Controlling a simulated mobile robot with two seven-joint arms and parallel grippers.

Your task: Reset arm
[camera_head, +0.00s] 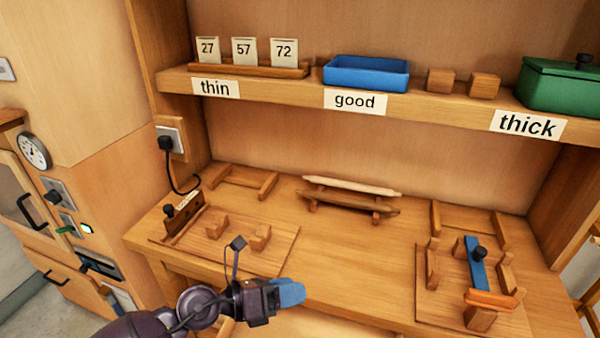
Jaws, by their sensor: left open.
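My left gripper (288,293) hangs over the front edge of the wooden workbench (345,275), with its arm coming in from the bottom left. Its blue fingertips point right and it holds nothing that I can see. It is just in front of the left wooden fixture board (280,248), apart from the blocks on it. My right gripper is not in view.
A dark block with a knob (183,215) stands on the left board. A rolling pin (352,186) rests on a rack at the back. The right fixture (430,290) holds a blue bar (475,265) and an orange piece (492,300). The middle bench is clear.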

